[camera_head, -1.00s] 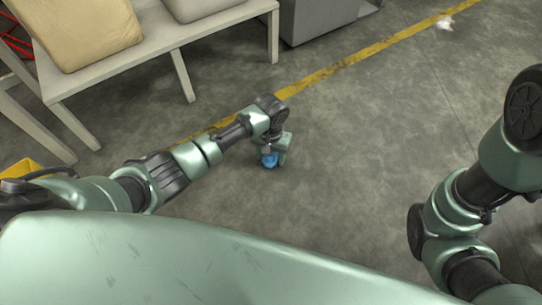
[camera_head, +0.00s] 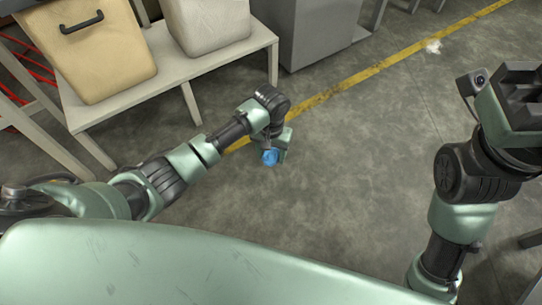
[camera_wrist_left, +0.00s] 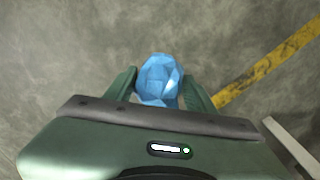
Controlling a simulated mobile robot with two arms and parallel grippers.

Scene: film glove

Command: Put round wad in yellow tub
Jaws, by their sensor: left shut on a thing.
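The round wad is a blue, crumpled, faceted ball (camera_head: 270,157). In the left wrist view the wad (camera_wrist_left: 158,80) sits between the two green fingers of my left gripper (camera_wrist_left: 160,88). My left gripper (camera_head: 277,153) is shut on it, above the grey floor. My right gripper (camera_head: 520,85) is at the upper right, partly cut off by the frame edge; its fingers cannot be made out. The yellow tub does not show in either current view.
A pale bench (camera_head: 170,75) with a tan case (camera_head: 98,50) and a cream case (camera_head: 208,22) stands at the upper left. A yellow line (camera_head: 375,66) crosses the floor. A white scrap (camera_head: 433,46) lies far right. The middle floor is clear.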

